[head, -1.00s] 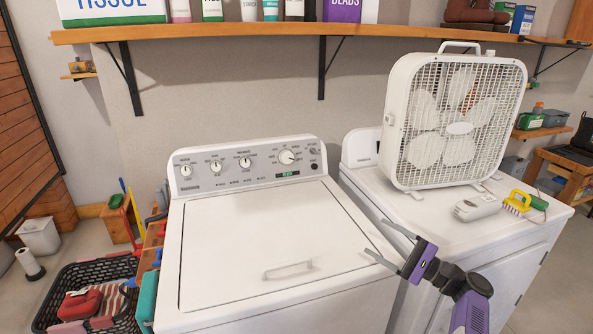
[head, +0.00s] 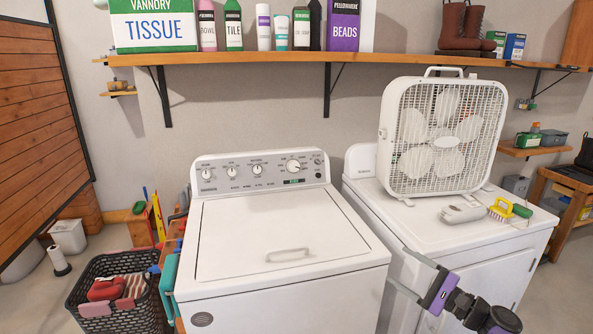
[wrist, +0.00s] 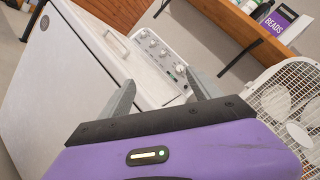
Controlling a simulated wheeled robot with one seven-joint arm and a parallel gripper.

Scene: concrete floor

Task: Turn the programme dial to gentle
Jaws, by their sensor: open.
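The white washing machine (head: 270,245) stands in the middle of the head view with its lid shut. Its grey control panel (head: 262,173) runs along the back and carries several white knobs. The largest, the programme dial (head: 293,167), is at the right of the panel above a small green display; its lettering is too small to read. The panel also shows in the wrist view (wrist: 158,55), tilted, beyond the fingers. My gripper (head: 403,272) is open and empty, in front of and to the right of the washer, well apart from the dial. Its two fingers show in the wrist view (wrist: 160,95).
A white dryer (head: 450,240) stands to the right, with a box fan (head: 442,137), a grey device (head: 463,214) and a yellow brush (head: 502,209) on top. A wooden shelf (head: 250,58) with bottles and boxes spans the wall above. A black laundry basket (head: 115,298) is at left.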

